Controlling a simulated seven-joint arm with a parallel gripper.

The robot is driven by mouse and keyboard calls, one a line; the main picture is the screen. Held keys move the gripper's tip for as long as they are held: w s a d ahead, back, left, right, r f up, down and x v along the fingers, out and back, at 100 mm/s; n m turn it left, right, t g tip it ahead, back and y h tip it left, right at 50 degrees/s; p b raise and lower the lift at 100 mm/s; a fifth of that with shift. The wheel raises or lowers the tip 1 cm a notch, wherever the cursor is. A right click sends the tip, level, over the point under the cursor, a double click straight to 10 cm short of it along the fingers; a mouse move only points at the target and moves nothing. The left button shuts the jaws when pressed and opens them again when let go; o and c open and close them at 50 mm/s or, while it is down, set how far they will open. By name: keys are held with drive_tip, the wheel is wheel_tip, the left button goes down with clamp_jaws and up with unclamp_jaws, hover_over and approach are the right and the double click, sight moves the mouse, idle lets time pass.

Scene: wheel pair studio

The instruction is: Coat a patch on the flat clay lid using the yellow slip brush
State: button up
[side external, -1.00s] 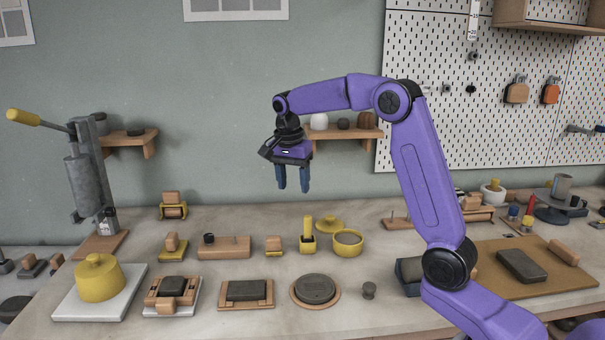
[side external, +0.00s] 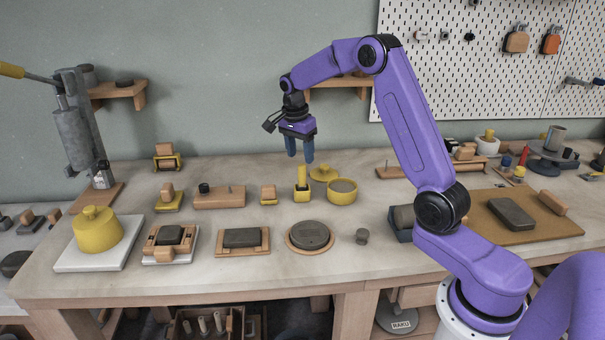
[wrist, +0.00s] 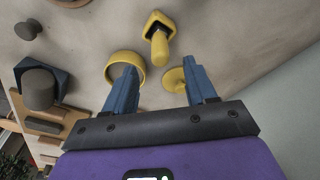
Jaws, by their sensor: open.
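The yellow slip brush (side external: 302,178) stands upright in a yellow square holder (side external: 302,195); in the wrist view its handle (wrist: 159,48) points toward my gripper. The flat clay lid looks to be the dark grey round disc (side external: 310,235), lying on a round wooden board in front of the brush. My gripper (side external: 300,158) is open and empty, pointing down just above the brush handle's top. In the wrist view the handle lies slightly beyond the space between my fingertips (wrist: 160,72).
A wooden block (side external: 268,194) stands to the left. A small grey knob (side external: 362,236) sits right of the clay lid.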

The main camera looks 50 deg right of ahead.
sight(302, 174)
drive_tip(key=f, duration=0.5)
drive_tip(key=d+f, duration=0.1)
drive_tip(key=f, duration=0.2)
clamp_jaws()
idle(0.5)
drive_tip(key=shift+r, duration=3.05)
